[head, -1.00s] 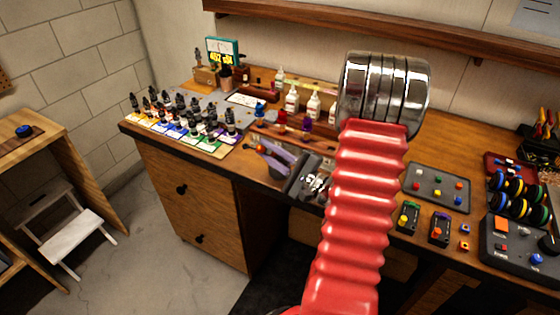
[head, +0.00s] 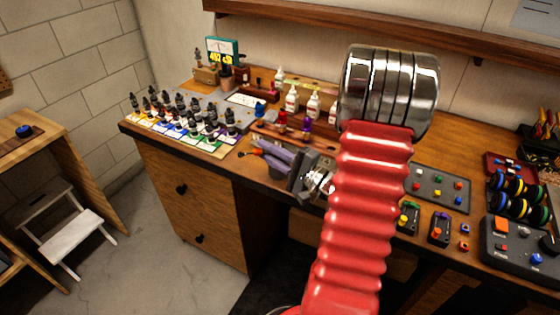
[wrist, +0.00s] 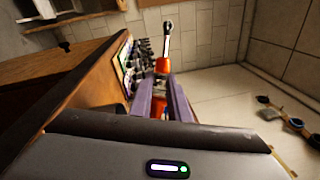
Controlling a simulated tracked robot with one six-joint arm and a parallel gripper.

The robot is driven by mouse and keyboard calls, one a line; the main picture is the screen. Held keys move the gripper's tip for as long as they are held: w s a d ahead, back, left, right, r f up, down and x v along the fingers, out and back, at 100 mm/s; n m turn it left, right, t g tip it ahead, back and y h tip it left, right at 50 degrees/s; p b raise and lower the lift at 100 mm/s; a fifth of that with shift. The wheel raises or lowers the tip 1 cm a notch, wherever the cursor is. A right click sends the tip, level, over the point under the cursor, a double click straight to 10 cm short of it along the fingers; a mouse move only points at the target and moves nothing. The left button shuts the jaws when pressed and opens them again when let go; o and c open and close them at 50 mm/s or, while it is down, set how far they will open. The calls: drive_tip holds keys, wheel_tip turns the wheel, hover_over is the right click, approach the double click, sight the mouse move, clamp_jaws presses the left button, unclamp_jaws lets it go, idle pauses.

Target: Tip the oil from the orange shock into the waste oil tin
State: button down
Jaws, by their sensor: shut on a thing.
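My gripper (head: 262,148) has purple fingers and reaches left over the front of the bench, left of my red arm. It is shut on the orange shock (wrist: 163,66). In the wrist view the shock stands out beyond the purple fingers (wrist: 160,95), with an orange collar, a pale rod and a dark eyelet at its far end. Another orange part shows between the fingers. In the head view only small orange bits of the shock (head: 256,151) show at the fingertips. I cannot make out the waste oil tin; my arm and gripper hide part of the bench.
Several dark shocks (head: 190,115) stand on coloured cards at the bench's left, near the gripper. White bottles (head: 292,99) stand behind. A display (head: 222,51) is at the back left. A button tray (head: 438,187) and wheels lie right.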

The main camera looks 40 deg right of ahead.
drive_tip(key=shift+n, duration=0.4)
drive_tip(key=shift+a+n+g, duration=0.15)
drive_tip(key=shift+n+g, duration=0.35)
drive_tip(key=shift+n, duration=0.5)
drive_tip(key=shift+s+r+n+g, duration=0.1)
drive_tip(key=shift+n+g, duration=0.3)
drive_tip(key=shift+n, duration=0.5)
drive_tip(key=shift+d+r+n+g+h, duration=0.15)
drive_tip(key=shift+r+n+g+h, duration=0.2)
drive_tip(key=shift+n, duration=0.6)
drive_tip(key=shift+d+r+n+g+h, duration=0.15)
drive_tip(key=shift+r+n, duration=0.3)
drive_tip(key=shift+n, duration=0.5)
drive_tip(key=shift+d+r+n+g+h, duration=0.3)
drive_tip(key=shift+r+n, duration=0.15)
drive_tip(key=shift+n, duration=0.35)
drive_tip(key=shift+d+r+n+g+h, duration=0.25)
drive_tip(key=shift+r+n, duration=0.2)
drive_tip(key=shift+n, duration=0.35)
